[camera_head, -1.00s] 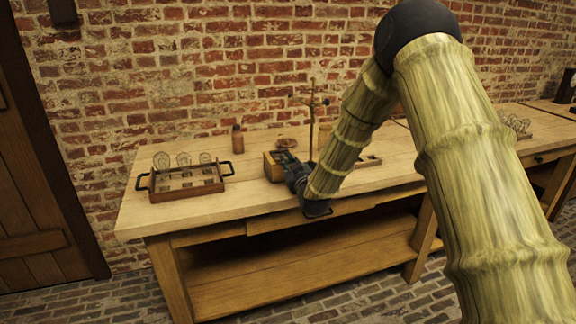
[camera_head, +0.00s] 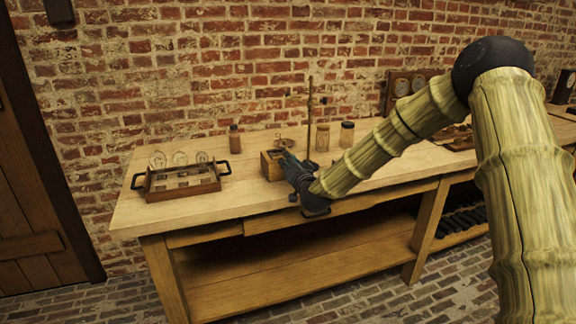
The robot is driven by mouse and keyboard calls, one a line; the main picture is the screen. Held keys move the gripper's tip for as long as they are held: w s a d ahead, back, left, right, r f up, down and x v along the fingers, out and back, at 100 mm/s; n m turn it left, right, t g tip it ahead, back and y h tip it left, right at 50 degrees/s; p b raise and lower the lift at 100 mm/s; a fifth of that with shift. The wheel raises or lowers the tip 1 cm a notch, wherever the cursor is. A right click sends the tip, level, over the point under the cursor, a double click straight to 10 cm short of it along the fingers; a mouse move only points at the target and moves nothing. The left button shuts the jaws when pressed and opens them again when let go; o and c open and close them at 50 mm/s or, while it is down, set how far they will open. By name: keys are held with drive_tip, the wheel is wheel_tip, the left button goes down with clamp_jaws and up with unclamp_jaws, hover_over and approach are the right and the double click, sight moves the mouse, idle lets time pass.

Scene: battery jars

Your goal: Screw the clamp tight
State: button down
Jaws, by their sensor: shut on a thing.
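My gripper (camera_head: 289,160), dark grey, is at the right side of a small open wooden box (camera_head: 271,169) near the middle of the bench. It is shut on a small part there. The fingers hide that part, so I cannot tell if it is the clamp's screw, and no clamp shows clearly at the box. An upright stand (camera_head: 310,120) with a thin rod and a small fitting on it rises just behind the gripper.
On the wooden bench (camera_head: 150,215), a wooden tray (camera_head: 183,187) with dark handles and several glass pieces stands at left. A brown bottle (camera_head: 234,141) and two jars, one (camera_head: 322,138) beside the stand and another (camera_head: 347,135), stand behind. The bench's front left is clear.

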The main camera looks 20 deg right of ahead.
drive_tip(key=m+b, duration=0.1)
drive_tip(key=m, duration=0.2)
drive_tip(key=shift+d+f+m+b, duration=0.1)
drive_tip(key=shift+f+m+b, duration=0.25)
drive_tip(key=shift+f+m, duration=0.05)
drive_tip(key=m+b, duration=0.2)
drive_tip(key=m, duration=0.1)
drive_tip(key=shift+f+m, duration=0.2)
drive_tip(key=shift+m, duration=0.1)
drive_tip(key=m+b, duration=0.3)
drive_tip(key=shift+f+m, duration=0.15)
drive_tip(key=shift+m, duration=0.15)
drive_tip(key=m+b, duration=0.3)
drive_tip(key=shift+f+m, duration=0.2)
drive_tip(key=shift+m, duration=0.1)
drive_tip(key=m+b, duration=0.4)
drive_tip(key=shift+f+m, duration=0.15)
drive_tip(key=shift+m, duration=0.15)
drive_tip(key=m+b, duration=0.4)
drive_tip(key=shift+a+f+b, duration=0.1)
drive_tip(key=shift+a+b, duration=0.1)
drive_tip(key=shift+b, duration=0.2)
drive_tip(key=m+b, duration=0.3)
drive_tip(key=m, duration=0.1)
drive_tip(key=shift+a+b, duration=0.2)
drive_tip(key=shift+b, duration=0.1)
drive_tip(key=shift+r+m+b, duration=0.25)
drive_tip(key=shift+m+b, duration=0.35)
drive_tip(key=shift+m, duration=0.2)
drive_tip(key=shift+r, duration=0.1)
